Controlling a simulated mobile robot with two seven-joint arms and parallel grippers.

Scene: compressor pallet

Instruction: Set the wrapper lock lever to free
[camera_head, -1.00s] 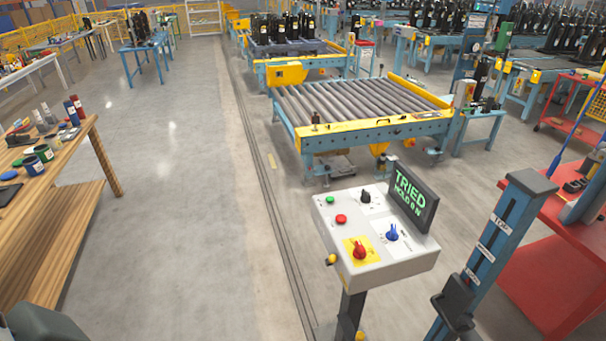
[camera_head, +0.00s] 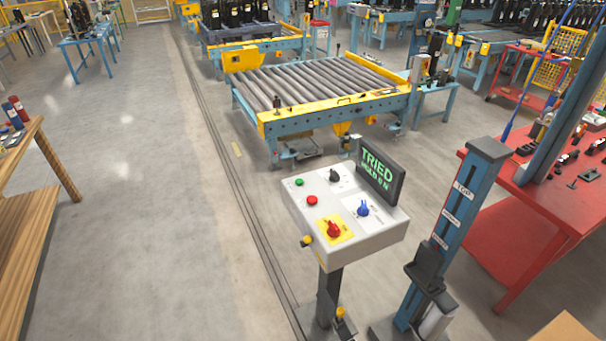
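A grey control box (camera_head: 352,245) on a post stands in the middle foreground. Its top carries a black knob (camera_head: 334,176), a blue knob (camera_head: 363,208), a red knob (camera_head: 333,229) on a yellow plate, a green button (camera_head: 299,182) and a red button (camera_head: 312,200). A dark display (camera_head: 381,171) at its back shows green text beginning "TRIED". A blue post (camera_head: 459,212) with white labels and a black slider block (camera_head: 428,268) stands to its right. I cannot tell which part is the wrapper lock lever; its labels are too small to read. Neither gripper is in view.
A roller conveyor (camera_head: 312,90) with a yellow front rail stands behind the box. A red table (camera_head: 530,190) with tools is at the right, a wooden bench (camera_head: 25,205) at the left. Open floor (camera_head: 130,200) lies between the bench and the box.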

